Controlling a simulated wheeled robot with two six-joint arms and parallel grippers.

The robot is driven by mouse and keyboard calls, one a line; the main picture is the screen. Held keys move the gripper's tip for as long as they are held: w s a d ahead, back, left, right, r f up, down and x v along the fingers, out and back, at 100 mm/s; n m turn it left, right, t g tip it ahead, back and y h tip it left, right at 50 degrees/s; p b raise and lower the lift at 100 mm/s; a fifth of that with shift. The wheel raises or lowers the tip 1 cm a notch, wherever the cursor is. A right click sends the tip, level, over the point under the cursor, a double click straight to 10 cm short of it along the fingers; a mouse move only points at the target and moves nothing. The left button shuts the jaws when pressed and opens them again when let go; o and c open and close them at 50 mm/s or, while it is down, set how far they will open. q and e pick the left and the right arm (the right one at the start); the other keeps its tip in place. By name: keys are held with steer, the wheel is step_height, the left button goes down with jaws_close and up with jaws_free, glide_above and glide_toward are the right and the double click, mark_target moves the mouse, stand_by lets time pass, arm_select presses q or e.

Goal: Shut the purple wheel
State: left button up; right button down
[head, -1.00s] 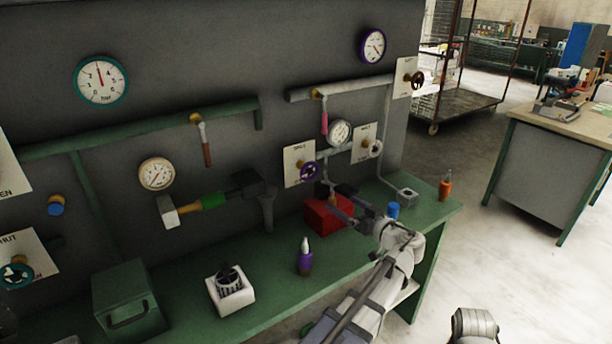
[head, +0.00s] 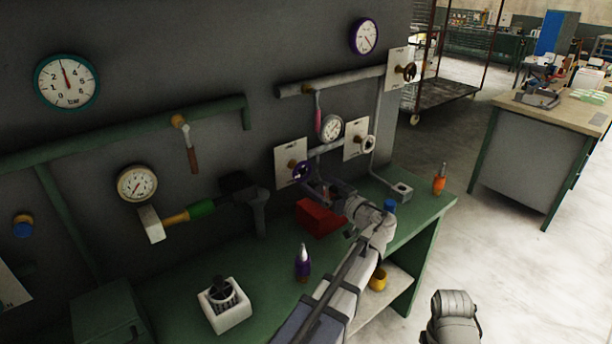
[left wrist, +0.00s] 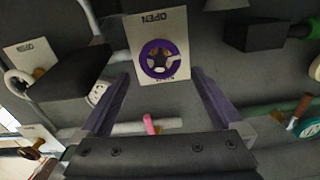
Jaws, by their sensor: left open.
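The purple wheel (head: 299,170) is on a white plate (head: 291,151) on the dark panel, below the grey pipe. My left gripper (head: 320,189) is just right of and below it in the head view, partly overlapping it. The left wrist view shows the purple wheel (left wrist: 146,60) face on, between and beyond the two open fingers. I see no contact. The fingers hold nothing. The plate (left wrist: 171,23) carries OPEN at its top edge in this view and a partly covered word at its bottom edge. My right gripper is not in view.
A white-wheeled valve (head: 367,144) is right of the purple wheel, with a gauge (head: 330,127) between. A red box (head: 318,220) lies on the green bench (head: 262,270) under my gripper. A purple bottle (head: 302,263) and white block (head: 226,312) stand nearer.

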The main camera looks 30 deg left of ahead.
mark_target(304, 174)
arm_select(q)
steer(key=shift+x, duration=3.2)
steer(key=shift+c, duration=0.2)
steer(key=c, duration=1)
